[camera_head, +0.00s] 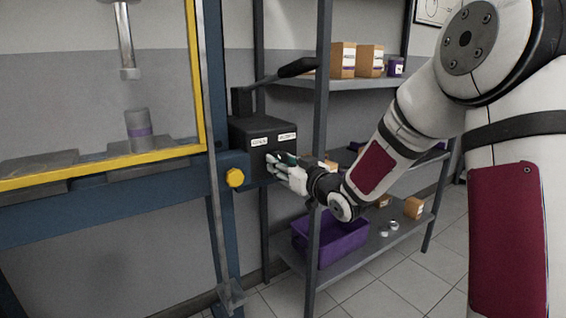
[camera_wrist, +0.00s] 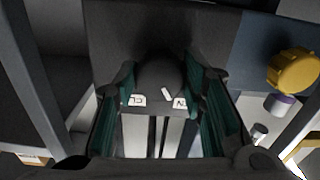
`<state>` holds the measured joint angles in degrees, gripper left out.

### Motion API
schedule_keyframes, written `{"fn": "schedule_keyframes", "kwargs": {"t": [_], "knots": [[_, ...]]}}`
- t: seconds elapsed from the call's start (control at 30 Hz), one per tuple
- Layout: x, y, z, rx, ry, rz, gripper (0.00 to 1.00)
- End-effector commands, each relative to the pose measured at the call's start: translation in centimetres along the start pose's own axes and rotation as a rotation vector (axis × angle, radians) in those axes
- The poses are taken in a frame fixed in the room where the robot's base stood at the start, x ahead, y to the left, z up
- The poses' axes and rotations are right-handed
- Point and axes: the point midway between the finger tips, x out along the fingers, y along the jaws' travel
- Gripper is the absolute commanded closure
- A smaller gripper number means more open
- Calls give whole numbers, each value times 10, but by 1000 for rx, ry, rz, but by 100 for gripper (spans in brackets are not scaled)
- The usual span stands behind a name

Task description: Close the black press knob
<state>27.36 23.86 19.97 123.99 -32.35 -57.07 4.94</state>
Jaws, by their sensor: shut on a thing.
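The black press knob (camera_wrist: 160,76) is a round dark knob with a white mark on its face, on the front of the dark press box (camera_head: 262,134). In the wrist view it sits between the two green-padded fingers of my gripper (camera_wrist: 163,95), which is shut on it. White labels show below the knob, and the white mark points down and slightly right in that view. In the head view my gripper (camera_head: 282,165) is at the box's front face and hides the knob.
A blue press frame with a yellow-edged guard (camera_head: 100,168) stands left, with a yellow knob (camera_head: 235,177) close to my gripper. A black-handled lever (camera_head: 297,68) rises above the box. A shelf post (camera_head: 321,120), cartons (camera_head: 343,60) and a purple bin (camera_head: 330,238) are to the right.

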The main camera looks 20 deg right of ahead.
Motion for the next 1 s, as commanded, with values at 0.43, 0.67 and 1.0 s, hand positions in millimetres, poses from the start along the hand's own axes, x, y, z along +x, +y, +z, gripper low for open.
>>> {"fn": "schedule_keyframes", "kwargs": {"t": [0.43,0.67,1.0], "knots": [[0,0,-2,346,0,0,90],[0,-1,-3,564,0,0,90],[-1,-2,-4,877,1,0,90]]}}
